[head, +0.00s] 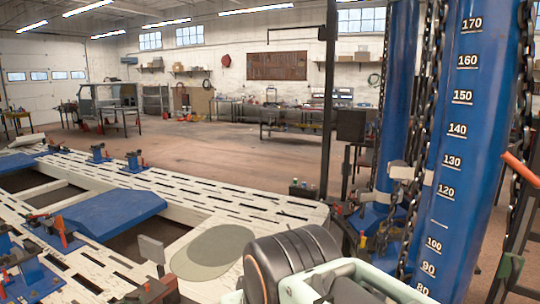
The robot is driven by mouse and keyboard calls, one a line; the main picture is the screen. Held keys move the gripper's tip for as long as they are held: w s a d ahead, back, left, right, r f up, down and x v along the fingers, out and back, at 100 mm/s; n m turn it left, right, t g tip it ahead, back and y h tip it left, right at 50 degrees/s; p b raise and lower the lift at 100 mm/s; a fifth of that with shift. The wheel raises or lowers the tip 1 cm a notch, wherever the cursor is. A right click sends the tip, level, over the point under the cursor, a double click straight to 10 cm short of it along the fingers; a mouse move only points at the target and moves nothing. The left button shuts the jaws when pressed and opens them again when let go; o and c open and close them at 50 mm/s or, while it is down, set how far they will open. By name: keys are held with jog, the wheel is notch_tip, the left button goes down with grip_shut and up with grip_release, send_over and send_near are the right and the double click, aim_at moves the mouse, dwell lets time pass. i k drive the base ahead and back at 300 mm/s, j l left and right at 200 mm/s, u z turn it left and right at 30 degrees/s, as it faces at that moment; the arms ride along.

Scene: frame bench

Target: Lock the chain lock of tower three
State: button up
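A blue tower (468,170) with a white number scale stands close on the right, and chains (425,110) hang along its sides. A second blue tower (395,90) stands just behind it to the left. No label shows which one is tower three. A grey metal fitting (400,171) sits at a chain between the two towers. It may be the chain lock, but it is too small to tell whether it is locked. My gripper is not in view; only links of my arm show at the bottom centre.
A pale slotted frame bench (255,200) with blue clamps fills the left and lower left. A black post (328,100) stands left of the towers. An orange-ended bar (520,168) juts in at the right. The floor (200,150) beyond the bench is largely clear.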

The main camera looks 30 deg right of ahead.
aim_at(533, 180)
jog(key=z, duration=2.2)
jog(key=i, duration=0.1)
jog(key=z, duration=0.05)
